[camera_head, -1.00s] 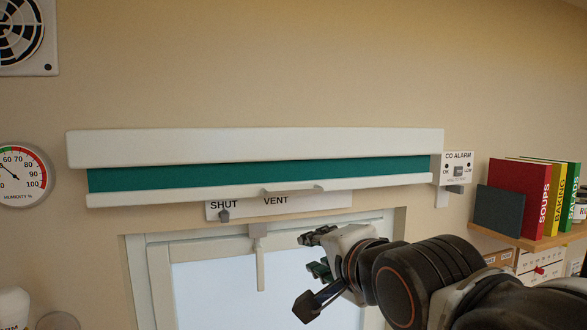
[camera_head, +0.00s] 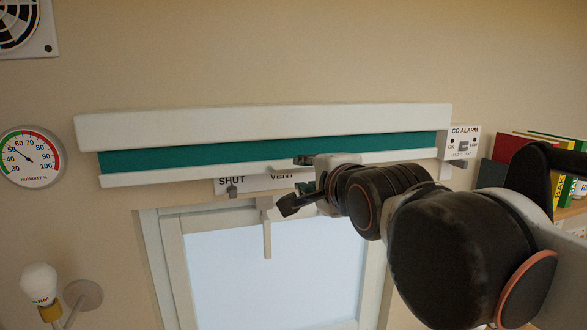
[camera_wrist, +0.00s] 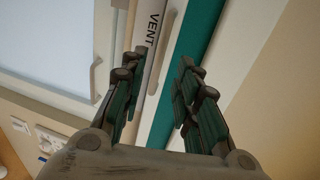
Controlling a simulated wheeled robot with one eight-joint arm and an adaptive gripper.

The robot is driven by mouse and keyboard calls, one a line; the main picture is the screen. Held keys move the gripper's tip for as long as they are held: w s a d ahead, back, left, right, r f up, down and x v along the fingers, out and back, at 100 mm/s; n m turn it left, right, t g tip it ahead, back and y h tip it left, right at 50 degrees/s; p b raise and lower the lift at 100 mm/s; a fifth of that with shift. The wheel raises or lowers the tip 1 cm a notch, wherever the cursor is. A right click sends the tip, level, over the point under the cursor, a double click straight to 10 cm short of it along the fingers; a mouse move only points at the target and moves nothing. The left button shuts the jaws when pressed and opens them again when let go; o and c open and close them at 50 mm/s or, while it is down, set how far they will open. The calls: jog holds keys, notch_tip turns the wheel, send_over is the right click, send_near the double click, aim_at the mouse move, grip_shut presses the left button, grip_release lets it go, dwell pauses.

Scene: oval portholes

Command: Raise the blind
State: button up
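The green blind (camera_head: 200,158) hangs as a narrow strip under its white headrail (camera_head: 260,124). A white bottom rail (camera_head: 160,176) runs along its lower edge, above the window. In the head view my gripper (camera_head: 303,174) is in front of the bottom rail, right of its middle, and hides the rail's grip there. In the wrist view my gripper (camera_wrist: 158,68) is open, with its two fingers apart. The white bottom rail (camera_wrist: 166,75) shows between them, with the green blind (camera_wrist: 200,30) beside it. I cannot tell whether the fingers touch the rail.
A SHUT/VENT plate (camera_head: 240,183) sits just below the rail, above the window (camera_head: 260,265). A CO alarm (camera_head: 461,143) is at the blind's right end, with books (camera_head: 512,147) farther right. A lamp (camera_head: 40,285) and humidity dial (camera_head: 30,157) are at left.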

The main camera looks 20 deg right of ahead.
aim_at(300, 171)
jog(key=shift+p+x, duration=0.45)
jog(key=shift+x, duration=3.1)
jog(key=shift+c, duration=0.3)
grip_shut()
